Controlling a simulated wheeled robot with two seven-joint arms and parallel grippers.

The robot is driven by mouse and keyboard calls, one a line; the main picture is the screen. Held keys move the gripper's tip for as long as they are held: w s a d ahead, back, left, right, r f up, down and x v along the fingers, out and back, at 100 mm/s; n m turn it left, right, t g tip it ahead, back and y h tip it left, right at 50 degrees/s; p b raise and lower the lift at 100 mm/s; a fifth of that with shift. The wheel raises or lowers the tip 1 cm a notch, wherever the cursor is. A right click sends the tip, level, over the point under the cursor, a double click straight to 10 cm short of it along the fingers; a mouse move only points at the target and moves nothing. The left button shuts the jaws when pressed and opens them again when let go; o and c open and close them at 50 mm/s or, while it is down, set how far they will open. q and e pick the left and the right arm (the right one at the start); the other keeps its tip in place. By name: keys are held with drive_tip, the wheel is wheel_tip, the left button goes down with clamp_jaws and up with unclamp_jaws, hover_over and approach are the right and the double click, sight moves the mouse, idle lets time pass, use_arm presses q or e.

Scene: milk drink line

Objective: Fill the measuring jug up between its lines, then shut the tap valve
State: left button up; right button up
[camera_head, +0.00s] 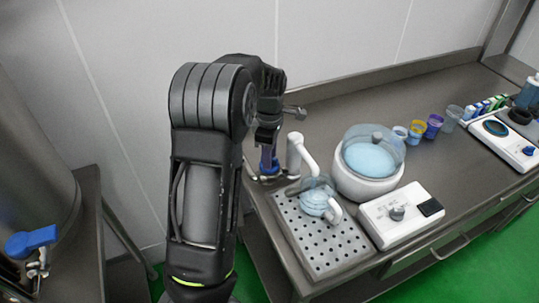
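The measuring jug (315,199) is clear with a white handle and stands on the perforated drip tray (330,262). It looks pale blue inside, but its lines and liquid level are too small to read. The white tap (296,150) rises behind the tray, and its spout reaches down over the jug. A blue tap valve part (268,167) shows at the tap's left. My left gripper (267,150) points down at this blue part. The arm hides much of the gripper, so I cannot tell whether its fingers are closed on it. My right gripper is out of view.
A white round vessel with a clear dome (372,150) and a white control box (400,214) stand right of the jug. Several small cups (416,131) and a white device (500,138) are farther right. Another blue-handled valve (32,241) is at the left tank.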

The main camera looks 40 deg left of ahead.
use_arm(q)
drive_tip(key=shift+r, duration=0.1)
wheel_tip(320, 180, up, 8)
drive_tip(key=shift+f+b, duration=0.2)
drive_tip(key=shift+b, duration=0.4)
